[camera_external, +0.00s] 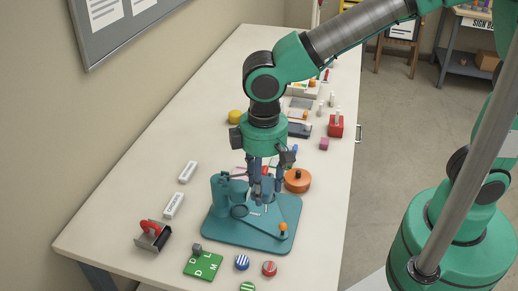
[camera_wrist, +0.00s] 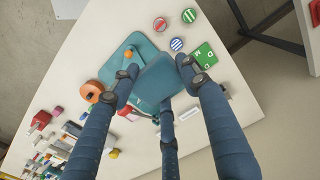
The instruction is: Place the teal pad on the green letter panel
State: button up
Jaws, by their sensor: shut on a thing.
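My gripper (camera_external: 264,192) points down over a teal machine (camera_external: 282,238) with a flat base and an orange knob near the front of the table. In the wrist view, my gripper (camera_wrist: 158,72) is shut on the teal pad (camera_wrist: 160,82), a flat square piece between the fingertips. In the external view, the fingers and machine make the pad hard to pick out. The green letter panel (camera_external: 202,266), with white letters, lies on the table in front of the machine, to the gripper's left. It also shows right of the fingertips in the wrist view (camera_wrist: 207,57).
Blue (camera_external: 242,262), red (camera_external: 269,268) and green (camera_external: 247,287) striped discs lie beside the panel. A red-handled tool (camera_external: 152,236) stands to the left. An orange round container (camera_external: 298,181) is right of the gripper. Several small items crowd the table farther back.

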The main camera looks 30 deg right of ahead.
aim_at(270, 194)
jog(key=s, duration=0.3)
jog(key=shift+f, duration=0.15)
notch_tip(270, 194, down, 22)
jog(key=shift+r, duration=0.2)
jog(key=shift+w, duration=0.1)
jog(key=w+a, duration=0.2)
jog(key=a, duration=0.2)
jog(key=w+a+f+b, duration=0.1)
jog(key=w+a, duration=0.2)
jog(key=a, duration=0.2)
jog(key=w+a+b, duration=0.1)
jog(key=w+a, duration=0.1)
jog(key=a, duration=0.3)
jog(key=shift+w+a+f, duration=0.1)
jog(key=shift+w+f, duration=0.05)
jog(key=shift+f, duration=0.1)
jog(key=shift+f+b, duration=0.6)
jog(key=shift+f, duration=1.15)
jog(key=shift+f, duration=0.1)
